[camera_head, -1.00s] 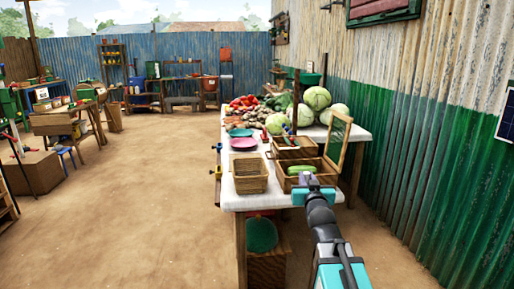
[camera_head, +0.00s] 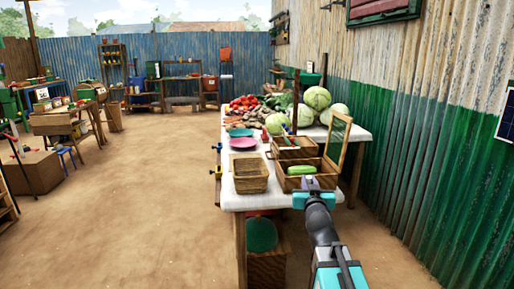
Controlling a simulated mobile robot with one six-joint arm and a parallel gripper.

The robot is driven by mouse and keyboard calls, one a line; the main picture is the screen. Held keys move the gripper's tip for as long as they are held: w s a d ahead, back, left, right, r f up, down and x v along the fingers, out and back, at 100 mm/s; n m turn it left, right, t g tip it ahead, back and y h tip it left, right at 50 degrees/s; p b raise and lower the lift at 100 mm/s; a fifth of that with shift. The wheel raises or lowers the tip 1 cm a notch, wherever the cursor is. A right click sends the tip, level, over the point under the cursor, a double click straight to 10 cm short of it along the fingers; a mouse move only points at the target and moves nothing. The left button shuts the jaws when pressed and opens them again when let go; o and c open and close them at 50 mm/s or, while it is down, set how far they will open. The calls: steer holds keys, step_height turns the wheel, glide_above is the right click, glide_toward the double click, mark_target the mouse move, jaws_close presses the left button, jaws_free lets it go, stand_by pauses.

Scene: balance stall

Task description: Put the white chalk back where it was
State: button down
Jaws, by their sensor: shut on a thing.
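My gripper (camera_head: 312,183) is at the near right part of the white-topped table (camera_head: 232,200), by the front edge of a wooden box with a raised mesh lid (camera_head: 338,128). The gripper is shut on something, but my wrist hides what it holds. I cannot make out the white chalk in this view. A green cucumber-like thing (camera_head: 302,170) lies in the box, just beyond the gripper.
A wicker basket (camera_head: 250,181) stands left of the box. Behind are a pink plate (camera_head: 243,143), a green plate (camera_head: 240,132), a second wooden box (camera_head: 297,152) and several cabbages (camera_head: 318,98). The corrugated wall (camera_head: 430,140) runs along the right. The dirt floor at left is open.

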steer(key=shift+w+d+f+m+h, duration=0.3)
steer(key=shift+d+f+h, duration=0.2)
steer(key=shift+d+f, duration=0.2)
stand_by(0.3)
steer(key=d+m+g+h, duration=0.2)
steer(key=d+m+h, duration=0.2)
steer(key=d, duration=0.9)
steer(key=shift+s+d+f+h, duration=0.25)
steer(key=shift+d+f+h, duration=0.1)
steer(key=shift+h, duration=0.65)
steer(key=shift+a, duration=0.1)
steer(key=shift+s+a+r+n+t+y, duration=0.1)
steer(key=shift+a+r+n+t+y, duration=0.25)
steer(key=shift+a+r+n+y, duration=1.5)
steer(key=shift+s+a+f+m+t+y, duration=0.1)
steer(key=shift+a+f+m+t+y, duration=0.4)
steer(key=shift+a, duration=2.8)
steer(key=shift+a+r+n+t+y, duration=0.15)
steer(key=shift+a+r+n+y, duration=0.95)
steer(key=shift+a, duration=1.5)
steer(key=shift+a+r+n+y, duration=0.1)
steer(key=shift+a+n+y, duration=0.2)
steer(key=shift+y, duration=0.35)
steer(key=shift+r, duration=0.15)
